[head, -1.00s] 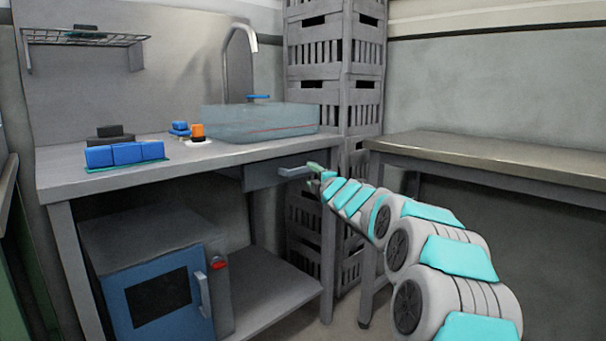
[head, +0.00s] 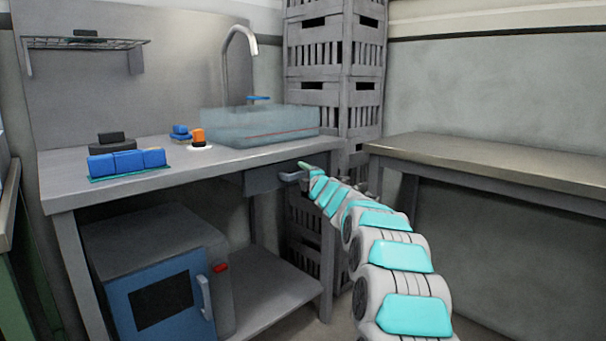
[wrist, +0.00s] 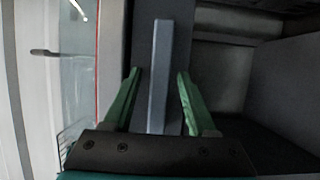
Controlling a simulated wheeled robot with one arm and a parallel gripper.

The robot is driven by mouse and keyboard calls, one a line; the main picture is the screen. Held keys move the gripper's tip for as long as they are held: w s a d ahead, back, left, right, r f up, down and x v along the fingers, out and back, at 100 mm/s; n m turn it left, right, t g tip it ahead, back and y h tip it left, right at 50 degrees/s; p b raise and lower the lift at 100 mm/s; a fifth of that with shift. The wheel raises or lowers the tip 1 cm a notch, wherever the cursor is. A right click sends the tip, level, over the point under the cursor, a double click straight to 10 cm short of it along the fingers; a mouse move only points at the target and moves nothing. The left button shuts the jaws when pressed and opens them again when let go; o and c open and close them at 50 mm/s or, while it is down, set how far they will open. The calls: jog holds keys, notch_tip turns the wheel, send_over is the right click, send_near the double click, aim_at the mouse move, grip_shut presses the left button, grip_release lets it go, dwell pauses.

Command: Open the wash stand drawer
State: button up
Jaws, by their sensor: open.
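The wash stand drawer (head: 258,182) is a grey front under the right part of the worktop. It looks shut or nearly so. Its grey bar handle (head: 290,176) sticks out at the front. My gripper (head: 306,169) is at the handle, and my arm hides the drawer's right part. In the wrist view the handle (wrist: 159,75) runs lengthwise between the two green fingers of my open gripper (wrist: 160,76). A gap shows on each side of the bar, so neither finger visibly touches it.
The wash stand (head: 110,190) carries a clear basin (head: 260,122), a tap (head: 240,40) and blue blocks (head: 127,162). A blue-fronted appliance (head: 160,295) stands on its lower shelf. Stacked grey crates (head: 333,70) stand behind, and another table (head: 500,160) stands at right.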

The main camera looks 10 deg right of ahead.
jog(key=shift+c, duration=0.3)
grip_shut()
dwell(1.1)
